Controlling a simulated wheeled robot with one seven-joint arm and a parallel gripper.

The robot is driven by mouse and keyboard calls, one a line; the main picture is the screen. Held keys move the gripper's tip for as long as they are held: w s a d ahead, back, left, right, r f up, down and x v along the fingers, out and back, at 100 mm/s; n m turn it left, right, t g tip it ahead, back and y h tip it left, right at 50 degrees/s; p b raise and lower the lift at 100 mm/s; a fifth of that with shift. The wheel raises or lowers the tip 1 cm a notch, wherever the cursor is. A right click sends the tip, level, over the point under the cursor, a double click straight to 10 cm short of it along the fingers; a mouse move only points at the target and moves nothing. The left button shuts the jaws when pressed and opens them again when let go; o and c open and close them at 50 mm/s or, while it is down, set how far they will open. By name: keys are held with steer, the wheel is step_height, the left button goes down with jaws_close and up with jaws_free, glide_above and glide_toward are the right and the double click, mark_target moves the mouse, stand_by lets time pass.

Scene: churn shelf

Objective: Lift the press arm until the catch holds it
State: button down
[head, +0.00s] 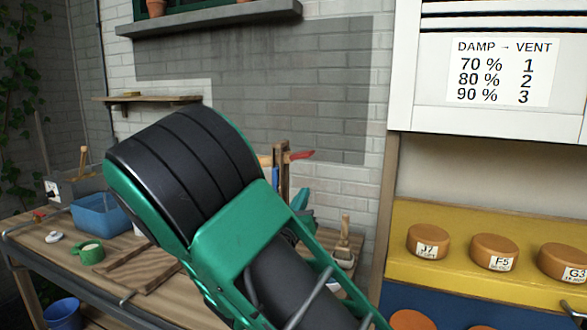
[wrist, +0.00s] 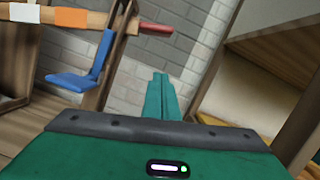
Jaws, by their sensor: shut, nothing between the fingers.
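The press arm (wrist: 110,22) is a wooden bar with white and orange bands and a red end, across the top left of the wrist view. Its red end (head: 301,155) shows beside a wooden post (head: 285,178) in the head view. A blue L-shaped piece (wrist: 85,78) sits below the bar against a wooden upright; I cannot tell whether it is the catch. My gripper (wrist: 161,80) is green, shut and empty, right of the blue piece and below the red end in the picture, apparently apart from both. My arm hides much of the press in the head view.
A shelf with orange-brown cheeses (head: 428,242) stands on the right. A wall shelf (head: 150,99) hangs behind.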

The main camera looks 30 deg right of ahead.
mark_target(306, 156)
steer(key=w+d+r, duration=0.6)
steer(key=w, duration=0.1)
steer(key=shift+w+r, duration=0.15)
steer(key=shift+w, duration=0.25)
stand_by(0.3)
steer(key=shift+w+a+r, duration=0.1)
steer(key=shift+a+r, duration=0.05)
steer(key=shift+r, duration=0.55)
steer(key=shift+w+a+r, duration=0.1)
steer(key=shift+r, duration=0.6)
steer(key=shift+f, duration=0.1)
steer(key=s+a+f, duration=0.6)
steer(key=s, duration=0.1)
steer(key=shift+s, duration=0.25)
